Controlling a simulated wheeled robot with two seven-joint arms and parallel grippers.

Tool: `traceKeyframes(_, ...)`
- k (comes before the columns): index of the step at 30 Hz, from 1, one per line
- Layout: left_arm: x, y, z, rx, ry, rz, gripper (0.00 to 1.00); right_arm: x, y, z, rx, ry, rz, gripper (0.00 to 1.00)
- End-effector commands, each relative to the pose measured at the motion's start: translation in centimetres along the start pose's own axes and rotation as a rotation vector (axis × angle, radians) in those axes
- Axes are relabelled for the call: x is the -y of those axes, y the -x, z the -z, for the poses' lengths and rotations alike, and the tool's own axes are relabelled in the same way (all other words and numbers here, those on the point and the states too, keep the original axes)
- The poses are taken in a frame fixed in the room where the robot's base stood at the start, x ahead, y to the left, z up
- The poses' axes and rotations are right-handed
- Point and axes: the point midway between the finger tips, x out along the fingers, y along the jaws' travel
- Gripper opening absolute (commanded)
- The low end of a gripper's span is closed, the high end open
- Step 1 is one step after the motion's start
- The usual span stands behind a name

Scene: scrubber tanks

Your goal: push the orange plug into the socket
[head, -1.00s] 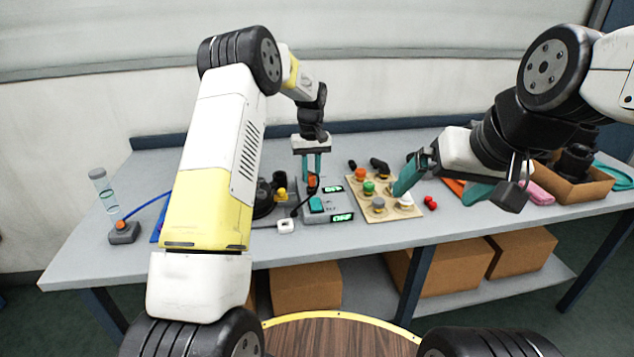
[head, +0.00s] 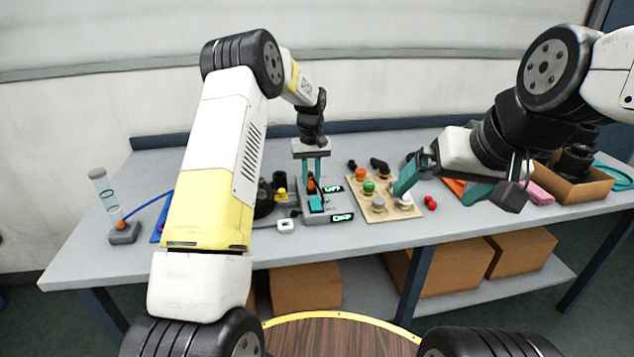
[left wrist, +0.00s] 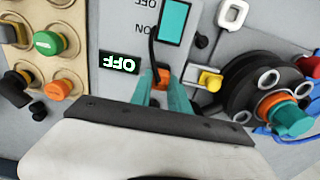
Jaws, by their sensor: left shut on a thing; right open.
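The orange plug (head: 311,186) is held upright between the teal fingers of my left gripper (head: 312,180), over the grey switch box (head: 307,215). In the left wrist view the orange plug (left wrist: 163,77) shows between the fingertips, with a black cable running from it over the box. The socket is hidden under the plug and fingers, so I cannot tell how deep the plug sits. My right gripper (head: 435,195) is open and empty, above the table right of the button board.
The box has a teal rocker switch (head: 316,204) and two lit displays; one reads OFF (left wrist: 120,62). A board with coloured knobs (head: 383,205) is right of it. A black round fitting (left wrist: 262,85) and yellow piece (left wrist: 209,80) are close on the other side.

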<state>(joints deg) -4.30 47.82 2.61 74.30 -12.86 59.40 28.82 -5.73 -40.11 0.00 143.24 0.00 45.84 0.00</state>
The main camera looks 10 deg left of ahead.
Motion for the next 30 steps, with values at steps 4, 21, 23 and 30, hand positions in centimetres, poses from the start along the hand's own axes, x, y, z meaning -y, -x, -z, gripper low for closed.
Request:
traceKeyframes(4, 0.03, -0.6, -0.09, 0.003, 0.0, 0.001, 0.0, 0.0, 0.0, 0.0, 0.0, 0.0, 0.0, 1.0)
traceKeyframes(21, 0.01, -0.55, -0.06, 0.002, 0.0, 0.001, 0.69, 0.0, 0.0, 0.0, 0.0, 0.0, 0.0, 1.0)
traceKeyframes(23, 0.01, -0.55, -0.06, 0.002, 0.0, 0.001, 0.69, 0.0, 0.0, 0.0, 0.0, 0.0, 0.0, 1.0)
traceKeyframes(30, 0.01, -0.54, -0.06, 0.002, 0.0, 0.001, 0.69, 0.0, 0.0, 0.0, 0.0, 0.0, 0.0, 1.0)
